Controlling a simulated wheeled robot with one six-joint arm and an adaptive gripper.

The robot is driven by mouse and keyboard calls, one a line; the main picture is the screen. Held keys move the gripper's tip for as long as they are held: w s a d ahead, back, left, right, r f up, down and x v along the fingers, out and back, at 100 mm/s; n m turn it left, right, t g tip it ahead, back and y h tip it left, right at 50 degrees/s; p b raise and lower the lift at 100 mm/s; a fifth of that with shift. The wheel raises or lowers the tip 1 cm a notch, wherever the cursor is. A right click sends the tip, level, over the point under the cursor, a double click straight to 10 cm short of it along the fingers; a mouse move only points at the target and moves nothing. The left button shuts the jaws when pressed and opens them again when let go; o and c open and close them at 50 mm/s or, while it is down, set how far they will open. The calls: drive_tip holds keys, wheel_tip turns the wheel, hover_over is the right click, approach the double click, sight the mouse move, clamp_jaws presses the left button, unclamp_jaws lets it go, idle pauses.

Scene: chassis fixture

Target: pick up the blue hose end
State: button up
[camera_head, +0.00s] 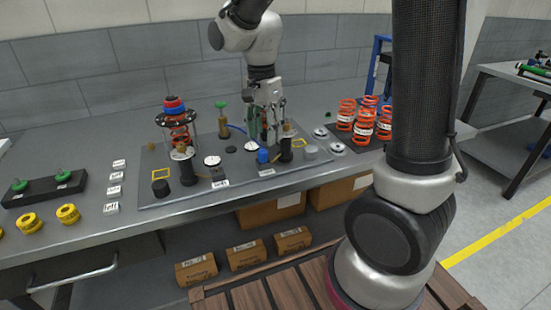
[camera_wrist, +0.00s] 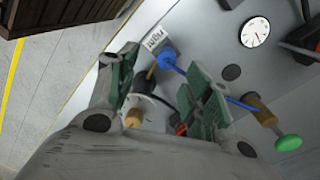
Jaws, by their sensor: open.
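The blue hose end (camera_head: 263,156) stands on the grey fixture plate (camera_head: 207,194), just below my gripper (camera_head: 267,135) in the head view. In the wrist view, the blue end (camera_wrist: 168,60) shows near the gap between the fingertips of my gripper (camera_wrist: 163,66). The green-padded fingers are spread with nothing visibly held between them. A thin blue hose shows behind the right finger in the wrist view (camera_wrist: 240,104). The fingers hide part of it, and I cannot tell whether they touch the blue end.
A black post (camera_head: 286,150) stands close to the right of the blue end. A brass fitting with a green knob (camera_head: 222,122) is behind left. A spring strut (camera_head: 178,130) stands at left. Orange springs (camera_head: 362,130) stand at right. White gauges lie around the plate.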

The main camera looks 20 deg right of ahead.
sight(263, 150)
drive_tip(key=m, duration=0.2)
drive_tip(key=shift+w+r+m, duration=0.3)
drive_tip(key=shift+r, duration=0.1)
drive_tip(key=m, duration=0.2)
drive_tip(key=shift+w+a+m, duration=0.1)
drive_tip(key=shift+w+m, duration=0.05)
drive_tip(key=shift+m, duration=0.25)
drive_tip(key=shift+f, duration=0.25)
wheel_tip(263, 150, down, 7)
drive_tip(key=shift+a+f, duration=0.15)
drive_tip(key=shift+f, duration=0.05)
drive_tip(key=shift+c, duration=0.3)
clamp_jaws()
